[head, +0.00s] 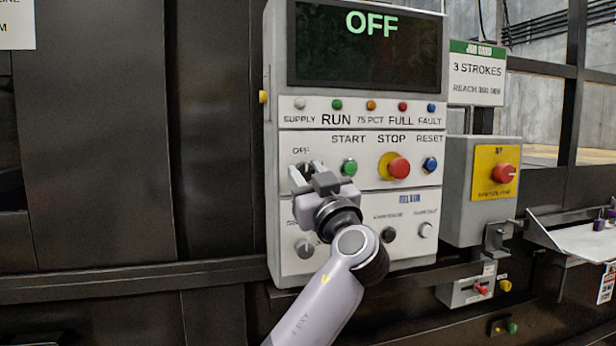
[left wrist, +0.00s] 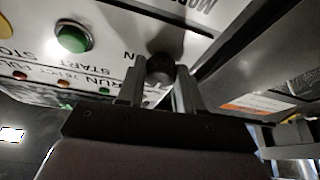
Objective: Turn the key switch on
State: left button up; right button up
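The key switch (left wrist: 160,68) is a dark round knob on the white control panel (head: 400,262). In the head view it is mostly hidden behind my left gripper (head: 308,172), under the "OFF" label at the left of the button row. In the left wrist view the fingers of my left gripper (left wrist: 161,92) stand apart, one on each side of the knob. I cannot tell whether they touch it. The panel's display (head: 368,48) reads OFF in green. My right gripper is not in view.
A green start button (head: 349,167) sits close to the right of my left gripper. A red stop button (head: 398,167) and a blue reset button (head: 430,164) follow. Lower knobs (head: 305,249) lie below. A grey box with a red knob (head: 504,173) stands at right.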

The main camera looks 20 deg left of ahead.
pick_arm(q)
jog(key=shift+f+m+b, duration=0.1)
jog(key=shift+m+b, duration=0.2)
jog(key=shift+m, duration=0.2)
jog(key=shift+m+t, duration=0.3)
jog(key=shift+m, duration=0.1)
jog(key=shift+a+m+t+h+b, duration=0.1)
jog(key=shift+m+t+h+b, duration=0.3)
jog(key=shift+m+h, duration=0.5)
jog(key=m+h, duration=0.1)
jog(key=m, duration=0.3)
jog(key=m+t+h+p, duration=0.1)
jog(key=m+h, duration=0.1)
jog(key=m, duration=0.2)
jog(key=shift+s+a+h, duration=0.1)
jog(key=shift+s+h, duration=0.05)
jog(key=shift+h, duration=0.15)
jog(key=shift+m+h, duration=0.6)
jog(key=shift+m, duration=0.75)
jog(key=shift+m+h, duration=0.6)
jog(key=shift+m, duration=0.75)
jog(key=o, duration=1)
jog(key=shift+o, duration=0.2)
jog(key=shift+s, duration=0.15)
